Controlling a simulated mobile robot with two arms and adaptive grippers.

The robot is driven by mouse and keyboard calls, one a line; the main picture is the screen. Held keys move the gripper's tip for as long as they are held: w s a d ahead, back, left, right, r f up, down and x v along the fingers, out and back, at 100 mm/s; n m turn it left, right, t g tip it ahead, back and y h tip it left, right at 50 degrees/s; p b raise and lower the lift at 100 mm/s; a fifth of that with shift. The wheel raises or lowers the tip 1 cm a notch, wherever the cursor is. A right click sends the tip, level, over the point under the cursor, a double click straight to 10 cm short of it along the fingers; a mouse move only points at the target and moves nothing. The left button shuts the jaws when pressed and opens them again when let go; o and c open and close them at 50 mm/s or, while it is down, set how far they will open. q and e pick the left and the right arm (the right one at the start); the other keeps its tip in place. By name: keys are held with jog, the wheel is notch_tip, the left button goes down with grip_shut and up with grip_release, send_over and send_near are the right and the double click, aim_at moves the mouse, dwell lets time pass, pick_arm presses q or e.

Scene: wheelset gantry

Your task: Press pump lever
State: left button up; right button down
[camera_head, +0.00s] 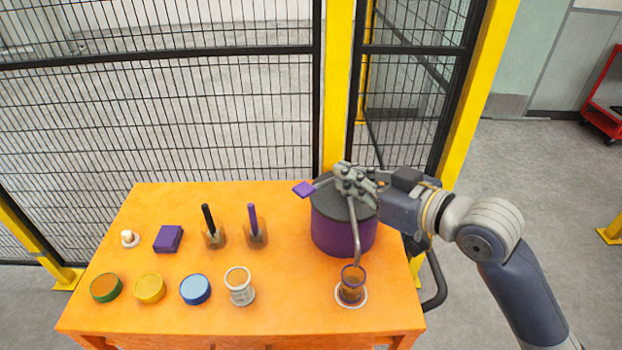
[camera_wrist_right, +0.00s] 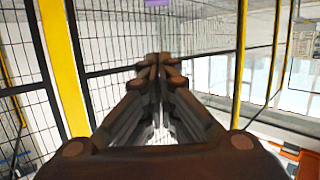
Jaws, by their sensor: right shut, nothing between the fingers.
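The pump is a purple drum (camera_head: 330,232) with a dark grey lid, at the right end of the orange table. Its lever ends in a flat purple pad (camera_head: 304,189) that sticks out to the left of the lid. A grey spout (camera_head: 356,235) bends down over a small brown glass (camera_head: 351,285) on a white ring. My right gripper (camera_head: 345,178) is above the lid, its fingers closed, close to the lever's inner part; I cannot tell if it touches. In the right wrist view the fingertips (camera_wrist_right: 161,62) meet with nothing between them. My left gripper is out of view.
Mesh fencing (camera_head: 200,110) and a yellow post (camera_head: 336,90) stand close behind.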

jog(key=p, duration=0.3)
send_over(310, 192)
notch_tip(310, 192, down, 2)
notch_tip(310, 192, down, 3)
jog(key=shift+f+p, duration=0.15)
jog(key=shift+p, duration=0.3)
jog(key=shift+f, duration=0.6)
